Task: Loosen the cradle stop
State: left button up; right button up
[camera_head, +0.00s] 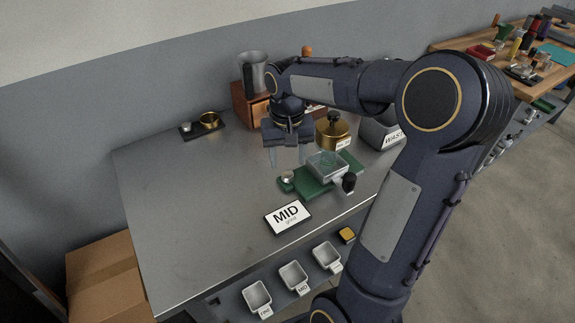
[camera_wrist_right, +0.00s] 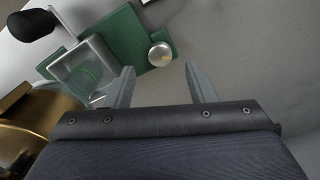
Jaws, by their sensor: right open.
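A green base (camera_head: 310,185) on the steel table carries a clear, boxy cradle (camera_head: 327,165). A round silver knob (camera_head: 287,177) sits at its left end and a black-ended handle (camera_head: 348,183) at its front right. I cannot tell for sure which of these is the cradle stop. My right gripper (camera_head: 287,160) is open and empty, pointing down behind the silver knob. In the right wrist view, the silver knob (camera_wrist_right: 160,54) lies just beyond the gap between the open fingertips (camera_wrist_right: 159,68), apart from them. The black handle (camera_wrist_right: 31,24) is farther left. My left gripper is not in view.
A brass vessel (camera_head: 333,130) stands close behind the cradle. A MID card (camera_head: 288,217) lies in front.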

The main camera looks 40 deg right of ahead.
aim_at(288, 175)
jog(key=shift+r, duration=1.45)
jog(key=s+a+r+n+t+y+p, duration=0.2)
jog(key=s+a, duration=0.5)
jog(key=s, duration=0.1)
jog(key=s+a+r+n+t+y+p, duration=0.1)
jog(key=s+a+n+t+p, duration=0.1)
jog(key=s+a, duration=0.4)
jog(key=shift+s+a+r+t+y+p, duration=0.5)
jog(key=shift+s+t, duration=0.3)
jog(key=shift+s, duration=0.8)
jog(key=shift+d+f, duration=0.1)
jog(key=shift+d, duration=0.05)
